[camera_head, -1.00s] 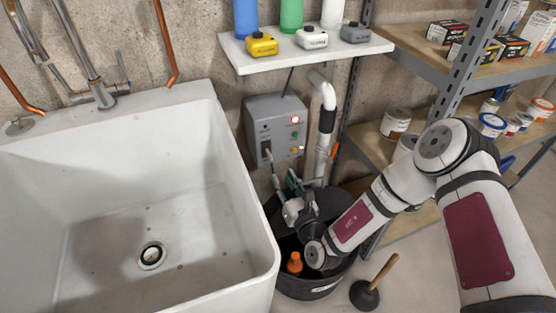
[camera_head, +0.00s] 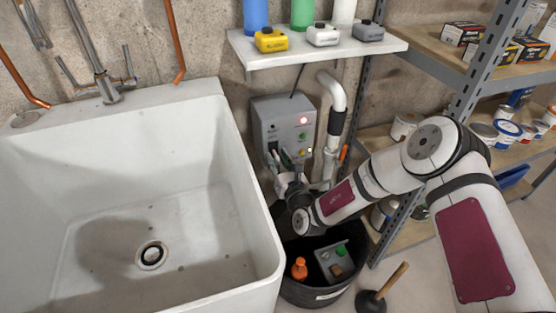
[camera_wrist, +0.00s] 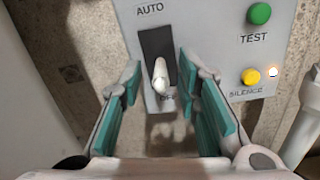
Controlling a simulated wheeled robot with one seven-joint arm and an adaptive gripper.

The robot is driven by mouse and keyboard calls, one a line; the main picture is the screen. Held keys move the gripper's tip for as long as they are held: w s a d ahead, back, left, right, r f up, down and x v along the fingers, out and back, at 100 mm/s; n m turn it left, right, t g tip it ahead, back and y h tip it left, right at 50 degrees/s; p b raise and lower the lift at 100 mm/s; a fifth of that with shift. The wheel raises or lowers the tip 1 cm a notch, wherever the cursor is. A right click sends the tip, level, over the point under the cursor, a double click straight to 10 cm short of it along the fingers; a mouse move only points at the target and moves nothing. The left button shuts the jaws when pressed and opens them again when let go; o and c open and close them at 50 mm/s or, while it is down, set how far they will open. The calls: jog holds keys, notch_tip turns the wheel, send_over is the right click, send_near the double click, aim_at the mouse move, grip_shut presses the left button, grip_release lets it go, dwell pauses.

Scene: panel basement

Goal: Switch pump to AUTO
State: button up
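The grey pump control box (camera_head: 268,113) hangs on the wall behind the sink, with a lit red lamp (camera_head: 303,120). In the wrist view, its black switch plate (camera_wrist: 151,44) has AUTO above and OFF below. The pale toggle lever (camera_wrist: 160,78) points down toward OFF. My gripper (camera_head: 284,164) is at the lower front of the box. In the wrist view its teal-padded fingers (camera_wrist: 160,84) are open, one on each side of the lever in the picture, with a gap to it. The head view hides most of the switch behind my gripper.
On the box, a green TEST button (camera_wrist: 260,13) and yellow SILENCE button (camera_wrist: 251,76) sit right of the switch. A pipe (camera_head: 337,115) runs right of the box. The sink (camera_head: 215,170) is left, a shelf (camera_head: 310,52) above, a black bin (camera_head: 315,292) below.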

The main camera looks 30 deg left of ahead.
grip_shut()
jog(key=p, duration=0.3)
jog(key=shift+d+r+g+h, duration=0.1)
jog(key=shift+r+g+h, duration=0.2)
jog(key=shift+r+h, duration=0.1)
jog(key=shift+p, duration=0.55)
jog(key=g+h+p, duration=0.1)
jog(key=p, duration=0.3)
jog(key=shift+r+p, duration=0.3)
jog(key=shift+p, duration=0.05)
jog(key=shift+r+h+p, duration=0.1)
jog(key=shift+h+p, duration=0.2)
jog(key=shift+p, duration=0.8)
jog(key=g+h+p, duration=0.1)
jog(key=p, duration=0.4)
jog(key=shift+w, duration=0.1)
jog(key=shift+a+r+g+p, duration=0.2)
jog(key=shift+g+p, duration=0.1)
jog(key=shift+p, duration=0.9)
jog(key=shift+w+g+h+p, duration=0.15)
jog(key=shift+g+h+p, duration=0.25)
jog(key=shift+p, duration=1.3)
